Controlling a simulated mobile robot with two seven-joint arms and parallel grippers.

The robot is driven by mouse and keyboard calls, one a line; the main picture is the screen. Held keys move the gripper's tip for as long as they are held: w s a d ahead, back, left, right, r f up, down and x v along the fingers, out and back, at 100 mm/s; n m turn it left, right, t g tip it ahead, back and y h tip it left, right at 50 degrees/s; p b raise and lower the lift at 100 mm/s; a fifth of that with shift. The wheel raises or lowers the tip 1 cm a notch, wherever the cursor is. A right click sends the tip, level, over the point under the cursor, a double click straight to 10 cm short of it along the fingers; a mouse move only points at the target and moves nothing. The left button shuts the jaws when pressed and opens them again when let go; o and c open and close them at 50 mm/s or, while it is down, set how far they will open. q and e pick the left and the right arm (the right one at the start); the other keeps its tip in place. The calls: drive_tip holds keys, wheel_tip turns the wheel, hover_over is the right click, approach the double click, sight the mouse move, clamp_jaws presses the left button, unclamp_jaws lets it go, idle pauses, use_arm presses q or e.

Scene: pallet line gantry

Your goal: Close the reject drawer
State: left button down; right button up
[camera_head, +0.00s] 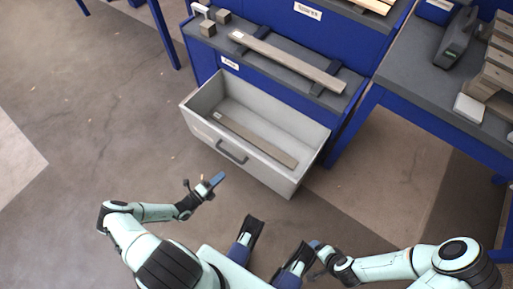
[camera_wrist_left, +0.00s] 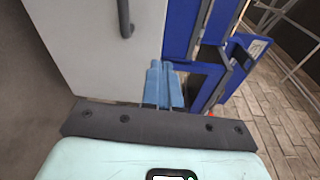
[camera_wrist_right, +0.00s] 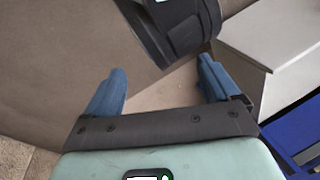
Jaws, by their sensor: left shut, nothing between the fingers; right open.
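The reject drawer (camera_head: 284,180) is a light grey box pulled out from the blue workbench, with a dark bar handle (camera_head: 232,152) on its front. A wooden slat (camera_head: 256,140) lies inside it. My left gripper (camera_head: 218,179) is shut and empty, in front of the drawer front and a little below the handle in the head view. In the left wrist view the drawer front (camera_wrist_left: 80,50) and handle (camera_wrist_left: 125,18) are ahead of the shut fingers (camera_wrist_left: 161,86). My right gripper (camera_wrist_right: 160,92) is open and empty, low in front of the drawer's right side.
The blue workbench (camera_head: 262,70) carries a long wooden plank (camera_head: 288,60) and small wooden blocks (camera_head: 208,28). A second blue bench (camera_head: 420,85) on the right holds a dark tool (camera_head: 457,38) and stacked wood. The floor left of the drawer is clear.

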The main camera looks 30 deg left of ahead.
use_arm(q)
drive_tip(key=a+f+n+t+y, duration=0.1)
drive_tip(key=a+n+y, duration=0.2)
drive_tip(key=a, duration=0.1)
drive_tip(key=b, duration=0.2)
approach(236, 145)
drive_tip(key=w, duration=0.5)
drive_tip(key=shift+w+d, duration=0.2)
drive_tip(key=shift+w, duration=0.15)
drive_tip(key=shift+w+r, duration=0.1)
drive_tip(key=shift+w, duration=0.45)
use_arm(e)
drive_tip(key=w+d+f+t, duration=0.1)
drive_tip(key=w+d+f, duration=0.1)
drive_tip(key=w+f, duration=0.1)
drive_tip(key=shift+w+d+m+h, duration=0.3)
drive_tip(key=shift+w+d, duration=0.05)
drive_tip(key=shift+w, duration=0.3)
use_arm(q)
drive_tip(key=shift+w, duration=0.1)
use_arm(e)
drive_tip(key=shift+w+f, duration=0.1)
